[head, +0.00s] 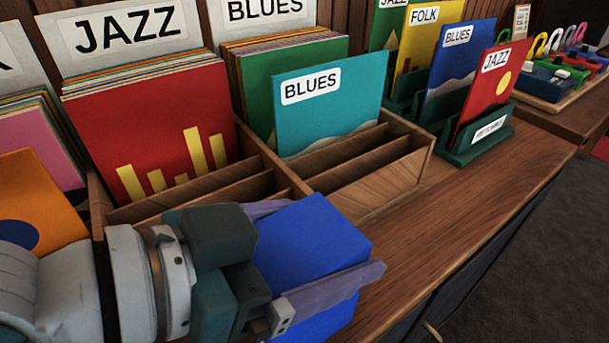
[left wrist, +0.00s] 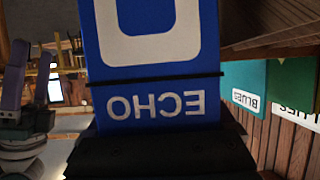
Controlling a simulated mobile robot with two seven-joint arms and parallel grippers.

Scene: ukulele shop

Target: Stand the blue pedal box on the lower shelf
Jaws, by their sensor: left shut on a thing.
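The blue pedal box (head: 310,238) is at the bottom centre of the head view, in front of the record bins. My left gripper (head: 328,245) is shut on it, with a pale purple finger along each side. The left wrist view shows the box's blue face (left wrist: 155,85) close up, with white ECHO lettering upside down and a dark band across it. At the left of that view is what looks like my right gripper (left wrist: 25,95), with purple fingers; its opening is unclear. I cannot make out the lower shelf in either view.
Wooden bins (head: 365,180) hold records under JAZZ and BLUES signs. A teal BLUES record (head: 335,105) leans in the right bin. A green stand (head: 480,145) holds a red JAZZ record (head: 490,85).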

